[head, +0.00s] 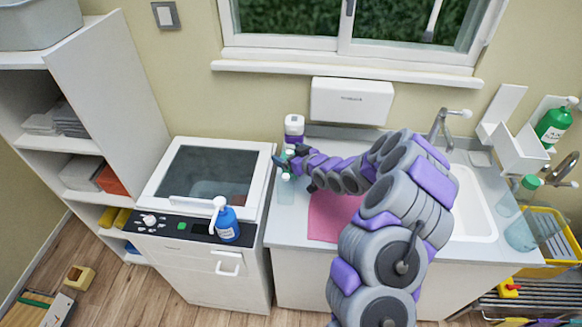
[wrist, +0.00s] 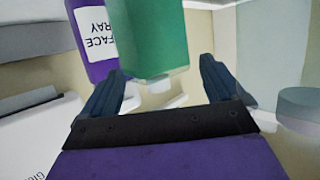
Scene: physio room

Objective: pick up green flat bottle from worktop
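The green flat bottle (wrist: 158,38) fills the upper middle of the wrist view, inverted there, with its white cap (wrist: 160,86) pointing down in the picture. My gripper (wrist: 162,68) is open, with one dark finger to each side of the bottle's cap end. I see no clear contact between the fingers and the bottle. In the head view my gripper (head: 287,164) is over the left part of the worktop (head: 285,228), and the green bottle is largely hidden by it.
A purple-and-white spray bottle (head: 294,130) stands just behind the gripper; it also shows in the wrist view (wrist: 90,30). A pale bottle (head: 286,191) stands in front. A pink cloth (head: 325,218) lies on the worktop, beside the sink (head: 477,212). A blue bottle (head: 227,224) stands left.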

